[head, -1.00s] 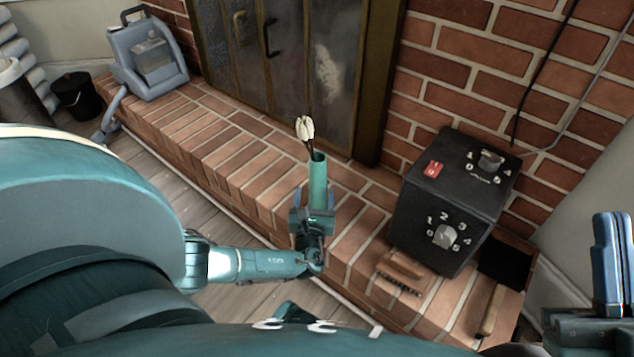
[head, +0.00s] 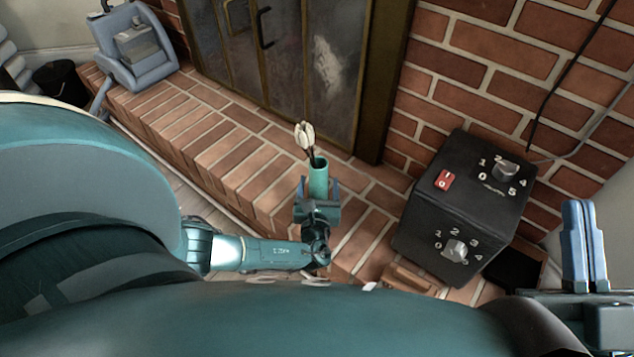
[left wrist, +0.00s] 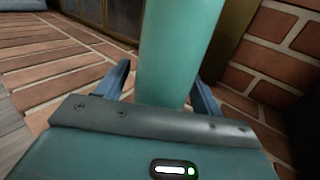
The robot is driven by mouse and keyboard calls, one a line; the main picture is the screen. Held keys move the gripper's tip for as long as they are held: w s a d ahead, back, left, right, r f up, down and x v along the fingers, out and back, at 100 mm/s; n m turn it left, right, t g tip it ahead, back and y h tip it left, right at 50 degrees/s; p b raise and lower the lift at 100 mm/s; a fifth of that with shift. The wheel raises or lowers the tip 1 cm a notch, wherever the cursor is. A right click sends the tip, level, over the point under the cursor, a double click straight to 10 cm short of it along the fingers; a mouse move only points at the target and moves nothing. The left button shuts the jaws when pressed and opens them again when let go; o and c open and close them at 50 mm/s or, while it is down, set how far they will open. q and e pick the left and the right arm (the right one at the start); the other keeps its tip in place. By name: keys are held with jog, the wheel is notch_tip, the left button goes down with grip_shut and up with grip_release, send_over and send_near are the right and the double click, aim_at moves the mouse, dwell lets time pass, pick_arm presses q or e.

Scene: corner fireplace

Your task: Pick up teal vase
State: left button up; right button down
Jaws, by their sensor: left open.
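The teal vase (head: 318,176) stands upright on the brick hearth with white tulip-like flowers (head: 305,137) rising from it. In the left wrist view the vase (left wrist: 180,45) fills the upper middle. My left gripper (head: 319,188) is open, with one blue finger on each side of the vase; its fingers also show in the left wrist view (left wrist: 160,88). I cannot tell whether the fingers touch the vase. The gripper body hides the vase's base. My right gripper (head: 584,245) is at the far right with its blue fingers close together, away from the vase.
A black control box (head: 468,205) with dials stands on the hearth (head: 215,140) right of the vase. A brush (head: 412,279) lies in front of it, partly hidden. A blue-grey machine (head: 137,55) stands at the hearth's left end. The fireplace doors (head: 285,60) are behind the vase.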

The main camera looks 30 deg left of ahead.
aim_at(319, 159)
pick_arm(q)
jog(key=shift+c, duration=0.6)
pick_arm(e)
jog(key=shift+s, duration=0.1)
pick_arm(q)
jog(key=c, duration=1.1)
pick_arm(e)
jog(key=shift+r, duration=0.1)
pick_arm(q)
jog(key=shift+r, duration=0.1)
